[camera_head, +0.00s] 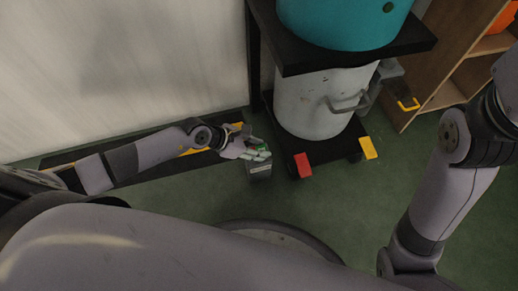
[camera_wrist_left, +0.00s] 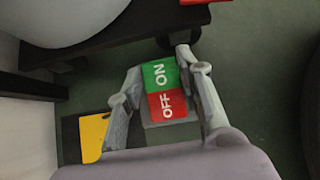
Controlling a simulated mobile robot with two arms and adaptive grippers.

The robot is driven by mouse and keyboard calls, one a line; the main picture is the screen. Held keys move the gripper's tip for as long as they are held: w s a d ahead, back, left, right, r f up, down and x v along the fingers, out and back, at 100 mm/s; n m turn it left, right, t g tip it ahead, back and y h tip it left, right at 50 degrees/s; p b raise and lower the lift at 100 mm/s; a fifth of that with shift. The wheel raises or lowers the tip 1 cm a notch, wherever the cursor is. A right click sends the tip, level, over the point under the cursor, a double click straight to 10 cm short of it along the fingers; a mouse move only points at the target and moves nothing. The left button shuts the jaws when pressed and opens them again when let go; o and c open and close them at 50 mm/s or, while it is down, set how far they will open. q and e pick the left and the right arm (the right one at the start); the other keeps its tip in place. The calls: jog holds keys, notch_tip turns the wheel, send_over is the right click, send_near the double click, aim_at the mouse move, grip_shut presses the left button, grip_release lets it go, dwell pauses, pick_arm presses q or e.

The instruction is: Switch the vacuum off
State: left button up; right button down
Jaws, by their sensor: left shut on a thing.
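A small grey switch box (camera_head: 260,170) is near the floor, left of the black cart. In the left wrist view its rocker has a green ON half (camera_wrist_left: 160,75) and a red OFF half (camera_wrist_left: 167,104). My left gripper (camera_head: 255,151) is at this box. In the left wrist view its fingers (camera_wrist_left: 158,64) lie on either side of the rocker, shut on the box. I cannot tell which half is pressed down. A pale drum (camera_head: 310,100), perhaps the vacuum, stands on the cart's lower deck. My right gripper is out of view.
A teal drum (camera_head: 340,20) sits on the black upper shelf (camera_head: 390,50). The lower deck has a red corner (camera_head: 303,165) and a yellow corner (camera_head: 368,148). A yellow-and-black strip (camera_head: 200,148) runs along the pale wall. Wooden shelving (camera_head: 460,60) stands at right.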

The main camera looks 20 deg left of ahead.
pick_arm(q)
jog(key=o, duration=1.2)
jog(key=shift+c, duration=0.2)
jog(key=v, duration=1.2)
jog(key=shift+s+f, duration=0.1)
jog(key=shift+s, duration=0.05)
